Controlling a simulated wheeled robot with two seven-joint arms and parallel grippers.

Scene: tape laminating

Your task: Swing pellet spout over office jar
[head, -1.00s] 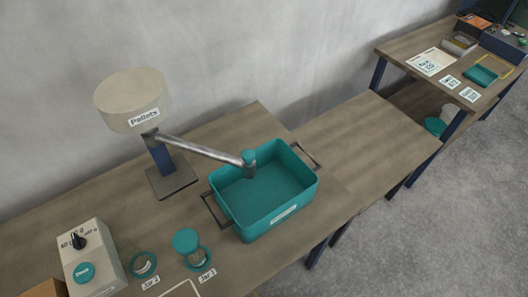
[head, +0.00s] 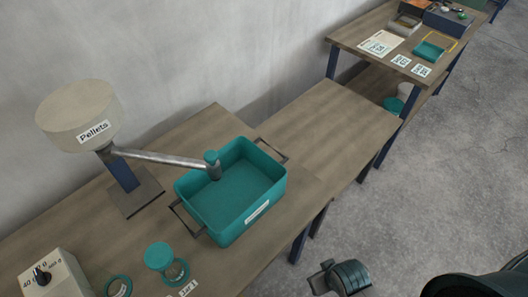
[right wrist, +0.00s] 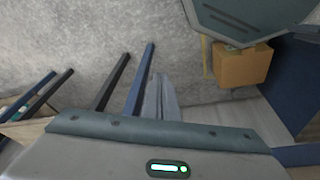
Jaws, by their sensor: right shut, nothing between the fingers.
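The pellet hopper (head: 78,118), a beige drum labelled "Pellets", stands on a post at the left of the table. Its grey spout (head: 160,157) reaches right, and its teal-capped end (head: 212,165) is over the teal bin (head: 262,207). A jar with a teal lid (head: 158,256) stands at the table front beside a "Jar 1" label; a teal ring (head: 118,286) is left of it. I cannot tell which is the office jar. My right gripper (head: 340,278) is off the table's front edge, apart from everything; its shut fingers show in the right wrist view (right wrist: 160,95). My left gripper is out of view.
A beige control box (head: 50,275) with a black knob stands at the front left. A far table (head: 375,22) holds cards and a teal tray (head: 428,51). Open floor lies at the right.

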